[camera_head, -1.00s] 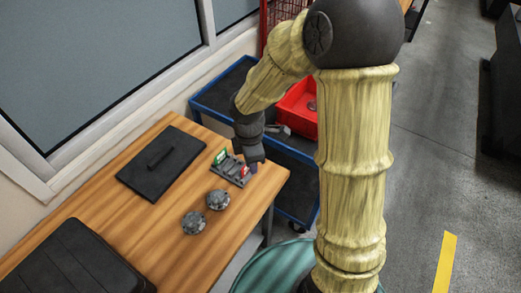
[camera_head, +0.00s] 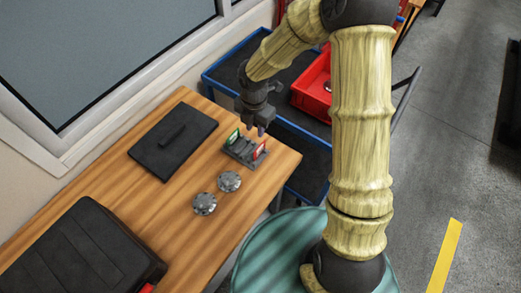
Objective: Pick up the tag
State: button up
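A small dark grey holder (camera_head: 242,153) sits near the right end of the wooden table. A green tag-like piece (camera_head: 233,137) stands at its left side, and a red one with a pale part (camera_head: 260,151) stands at its right side. I cannot tell which of them is the tag. My gripper (camera_head: 256,127) points down just above the holder, between the two coloured pieces in the picture. Its fingers look apart, with nothing seen between them. The gripper hides some of the holder's far side.
Two round grey metal parts (camera_head: 229,181) (camera_head: 204,204) lie in front of the holder on the wooden table (camera_head: 190,250). A black plate with a handle (camera_head: 190,125) and a black case (camera_head: 75,255) lie to the left. A blue-edged cart (camera_head: 222,82) with a red bin (camera_head: 312,94) stands behind.

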send_over(258, 156)
jog(key=f, duration=0.5)
jog(key=w+f, duration=0.1)
jog(key=f, duration=0.2)
jog(key=shift+a+f+p, duration=0.35)
jog(key=shift+f, duration=0.3)
jog(key=shift+d, duration=0.25)
jog(key=shift+s+a+f, duration=0.1)
jog(key=shift+a+f, duration=0.05)
jog(key=shift+f, duration=0.05)
jog(key=f, duration=0.1)
jog(key=f+p, duration=0.1)
jog(key=f, duration=0.2)
jog(key=shift+s+d+p, duration=0.15)
jog(key=shift+d+p, duration=0.15)
jog(key=shift+f, duration=0.4)
jog(key=shift+d, duration=0.1)
grip_shut()
